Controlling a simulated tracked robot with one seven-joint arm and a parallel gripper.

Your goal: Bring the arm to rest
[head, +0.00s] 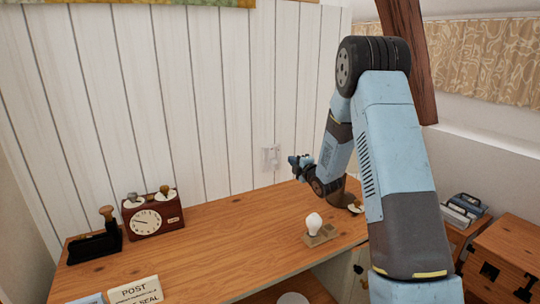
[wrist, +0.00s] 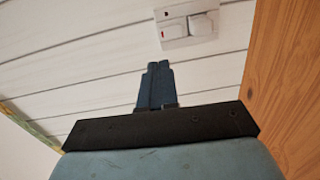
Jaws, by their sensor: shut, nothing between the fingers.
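My gripper (head: 299,162) is held above the back right part of the wooden desk (head: 212,241), in front of the white plank wall. In the wrist view its two dark fingers (wrist: 157,78) are together and empty, pointing toward a white wall socket (wrist: 187,22). The arm is raised and bent, with its elbow high at the right of the head view. It hides part of the desk's right end.
A light bulb on a small wooden stand (head: 320,236) is on the desk below my gripper. A clock (head: 153,217), a dark stamp-like object (head: 95,240) and a POST sign (head: 136,291) are at the left. A timber brace (head: 408,50) rises behind the elbow. Mid-desk is clear.

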